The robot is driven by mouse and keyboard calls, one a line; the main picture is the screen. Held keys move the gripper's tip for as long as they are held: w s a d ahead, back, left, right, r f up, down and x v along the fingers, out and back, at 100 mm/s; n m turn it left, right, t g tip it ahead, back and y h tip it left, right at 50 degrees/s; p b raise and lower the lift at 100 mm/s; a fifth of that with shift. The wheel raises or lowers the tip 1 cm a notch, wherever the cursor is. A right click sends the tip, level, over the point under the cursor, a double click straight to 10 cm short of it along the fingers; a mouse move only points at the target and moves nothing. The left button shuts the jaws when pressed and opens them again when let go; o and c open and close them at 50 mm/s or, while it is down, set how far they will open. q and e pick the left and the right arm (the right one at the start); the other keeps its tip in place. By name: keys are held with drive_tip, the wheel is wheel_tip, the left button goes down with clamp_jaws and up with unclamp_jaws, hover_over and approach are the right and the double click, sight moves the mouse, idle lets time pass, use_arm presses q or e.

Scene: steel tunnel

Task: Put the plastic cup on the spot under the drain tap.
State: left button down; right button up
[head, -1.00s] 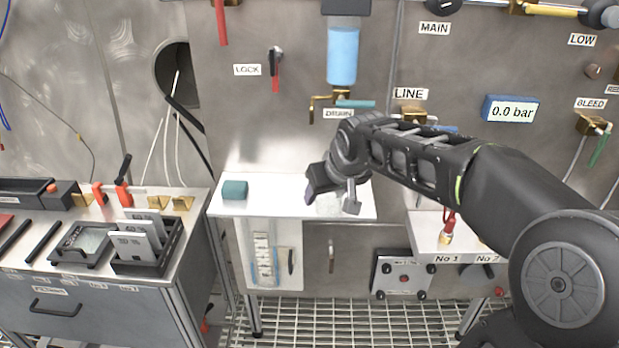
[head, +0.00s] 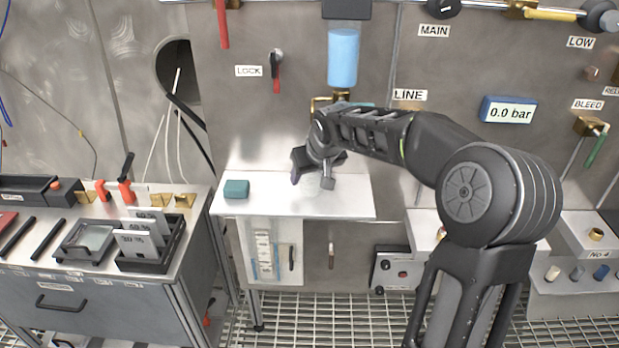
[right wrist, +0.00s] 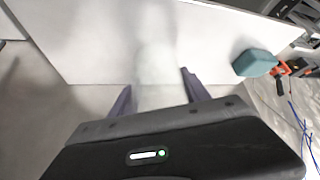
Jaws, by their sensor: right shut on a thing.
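The plastic cup (head: 313,186) is whitish and see-through, hard to make out against the white shelf (head: 345,203). My right gripper (head: 311,179) is shut on it, low over the shelf. In the right wrist view the cup (right wrist: 156,68) is a faint pale shape between the two purple-grey fingers (right wrist: 156,88). I cannot tell whether its base touches the shelf. The brass drain tap (head: 318,103) is on the wall below a blue cylinder (head: 342,58), partly hidden by my right arm. The spot under it is not visible. My left gripper is not in view.
A teal block (head: 236,188) sits at the shelf's left end; it also shows in the right wrist view (right wrist: 254,63). A grey bench (head: 90,290) with trays and tools stands to the left. The shelf's right part is bare.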

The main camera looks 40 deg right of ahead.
drive_tip(key=shift+f, duration=0.75)
drive_tip(key=shift+f, duration=0.2)
drive_tip(key=o, duration=1.4)
drive_tip(key=shift+c, duration=0.2)
drive_tip(key=shift+r, duration=0.1)
drive_tip(key=shift+r, duration=0.2)
drive_tip(key=v, duration=1.2)
drive_tip(key=shift+b, duration=0.3)
drive_tip(key=shift+d, duration=0.1)
